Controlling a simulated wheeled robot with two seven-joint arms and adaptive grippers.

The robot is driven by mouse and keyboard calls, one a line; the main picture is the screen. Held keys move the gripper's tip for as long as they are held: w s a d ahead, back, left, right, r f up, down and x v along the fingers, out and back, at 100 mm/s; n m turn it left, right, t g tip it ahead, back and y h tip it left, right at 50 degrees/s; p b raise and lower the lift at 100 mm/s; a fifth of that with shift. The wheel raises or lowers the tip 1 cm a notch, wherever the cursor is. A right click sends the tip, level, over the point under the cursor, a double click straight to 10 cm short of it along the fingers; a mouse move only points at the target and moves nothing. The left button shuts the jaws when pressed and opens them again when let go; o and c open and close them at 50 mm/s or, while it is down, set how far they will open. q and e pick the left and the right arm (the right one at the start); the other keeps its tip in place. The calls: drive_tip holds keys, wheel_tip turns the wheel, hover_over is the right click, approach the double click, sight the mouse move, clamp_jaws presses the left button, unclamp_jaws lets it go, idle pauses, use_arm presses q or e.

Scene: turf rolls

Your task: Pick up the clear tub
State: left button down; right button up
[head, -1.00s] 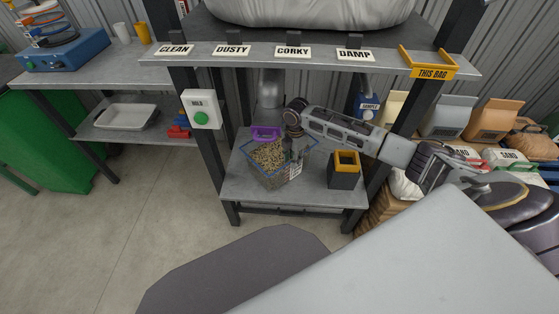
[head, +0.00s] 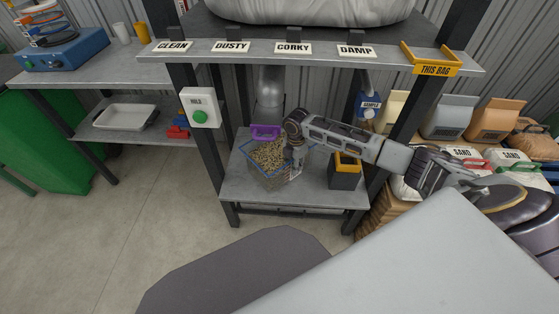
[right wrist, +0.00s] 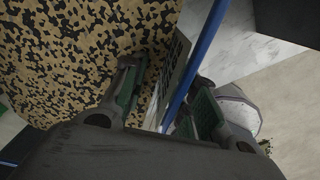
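The clear tub (head: 266,175) has a blue rim and is full of tan and dark grains. It stands on the lower shelf under the bench. My right gripper (head: 294,160) reaches down at the tub's right side. In the right wrist view my right gripper (right wrist: 170,82) has one finger on the grain side and the other outside the tub wall with its blue rim (right wrist: 196,62). The fingers look apart, with a gap to the wall. The fingertips are partly hidden in the head view. My left gripper is not in view.
A purple-handled thing (head: 265,131) sits behind the tub. A dark box with a yellow rim (head: 345,175) stands to its right on the shelf (head: 305,197). The bench edge with word labels (head: 293,48) overhangs above. A post (head: 203,150) stands at the left.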

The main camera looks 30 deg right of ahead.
drive_tip(key=shift+c, duration=0.4)
clamp_jaws()
drive_tip(key=shift+r, duration=0.2)
